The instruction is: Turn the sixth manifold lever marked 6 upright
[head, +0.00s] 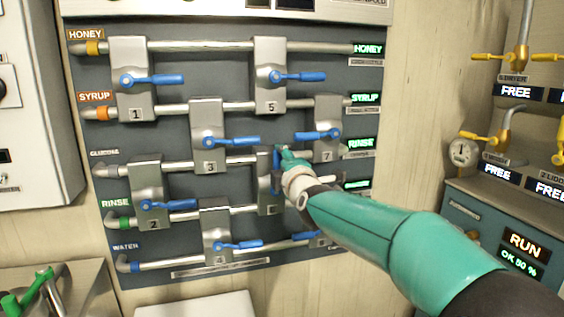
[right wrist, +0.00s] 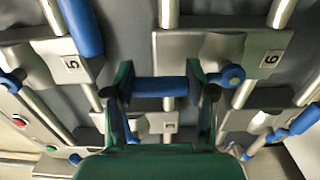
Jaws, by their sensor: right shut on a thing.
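The lever marked 6 is a blue handle (right wrist: 160,87) with a round hub on a grey valve plate (right wrist: 205,50) numbered 6. It runs across the pipe direction, about upright on the panel. In the head view its plate (head: 267,200) is largely hidden by my right arm, and a strip of the blue handle (head: 276,172) shows beside the gripper. My right gripper (head: 284,157) is shut on this handle. In the right wrist view the gripper (right wrist: 162,90) has one finger on each side of the handle. My left gripper is not in view.
Lever 5 (head: 300,77) and lever 7 (head: 318,135) lie along their pipes close above the gripper. Levers 1 (head: 155,80), 2 (head: 168,206) and 3 (head: 232,142) also lie sideways. A teal cabinet (head: 480,225) with a RUN display stands at right.

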